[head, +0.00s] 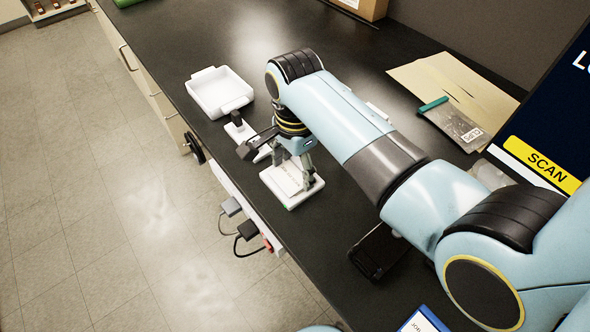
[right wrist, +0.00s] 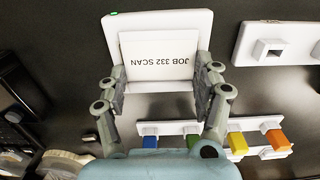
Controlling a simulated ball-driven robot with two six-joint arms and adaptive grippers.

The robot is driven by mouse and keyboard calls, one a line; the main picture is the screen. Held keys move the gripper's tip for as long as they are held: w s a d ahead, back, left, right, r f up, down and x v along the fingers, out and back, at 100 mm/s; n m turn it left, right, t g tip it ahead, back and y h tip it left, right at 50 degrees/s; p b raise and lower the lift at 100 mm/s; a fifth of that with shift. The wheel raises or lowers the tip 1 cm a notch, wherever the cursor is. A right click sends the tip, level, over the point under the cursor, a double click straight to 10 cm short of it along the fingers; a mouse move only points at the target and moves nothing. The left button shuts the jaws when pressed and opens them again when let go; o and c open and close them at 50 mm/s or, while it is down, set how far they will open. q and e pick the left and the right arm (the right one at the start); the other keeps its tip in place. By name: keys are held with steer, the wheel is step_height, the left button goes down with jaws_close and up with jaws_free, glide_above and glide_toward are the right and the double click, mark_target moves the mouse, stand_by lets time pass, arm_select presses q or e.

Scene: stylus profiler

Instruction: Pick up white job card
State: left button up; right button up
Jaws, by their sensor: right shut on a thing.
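The white job card (right wrist: 160,58), printed "JOB 332 SCAN", sits between the fingers of my right gripper (right wrist: 162,88) in the right wrist view. The gripper is shut on its two side edges. The card is over a white flat reader-like base (right wrist: 178,20) with a small green light. I cannot tell whether the card still touches it. In the head view my right gripper (head: 299,178) points down at the base (head: 292,203) near the bench's front edge, and the card (head: 284,177) is partly hidden by the fingers. My left gripper is not in view.
A white tray (head: 218,92) and a white stand (head: 240,130) are left of the gripper. A black device (head: 378,250) lies to the right. A screen (head: 545,130), folders (head: 455,85) and a green-clipped bag (head: 455,125) are further right. Coloured blocks (right wrist: 237,143) line a white strip.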

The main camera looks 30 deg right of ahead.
mark_target(294, 172)
steer(key=shift+r, duration=0.15)
steer(key=shift+r, duration=0.3)
step_height(294, 172, up, 3)
steer(key=shift+w+f+b, duration=0.1)
steer(key=shift+b, duration=0.35)
steer(key=s+d+r+b, duration=0.1)
steer(key=s+d+r, duration=0.3)
steer(key=s+r, duration=0.3)
steer(key=s, duration=0.4)
steer(key=shift+r, duration=0.15)
